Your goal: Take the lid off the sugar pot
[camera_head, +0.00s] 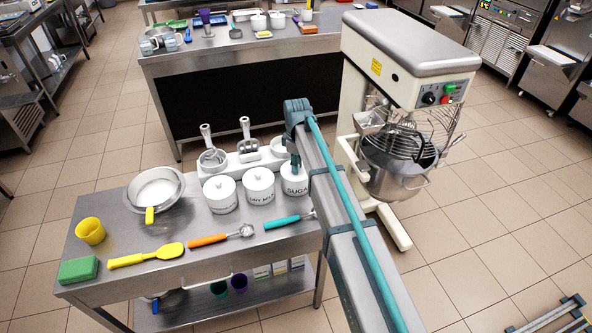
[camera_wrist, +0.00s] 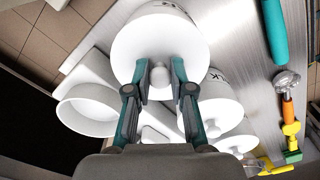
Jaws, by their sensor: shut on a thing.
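The white sugar pot (camera_head: 294,186), with "SUGA" readable on its side, stands at the right end of the row of pots on the steel table. My gripper (camera_head: 295,163) is directly above it, pointing down. In the wrist view my gripper (camera_wrist: 157,72) is shut on the round knob (camera_wrist: 160,76) of the white lid (camera_wrist: 158,40), one finger on each side. The lid lies over the pot's mouth; I cannot tell whether there is a gap under it. My arm hides part of the pot's right side in the head view.
Two similar lidded pots (camera_head: 220,195) (camera_head: 260,187) stand close on the left. Behind is a white holder (camera_head: 246,158) with metal scoops. A teal-handled tool (camera_head: 283,221) and an orange-handled scoop (camera_head: 208,240) lie in front. A mixer (camera_head: 410,70) stands to the right.

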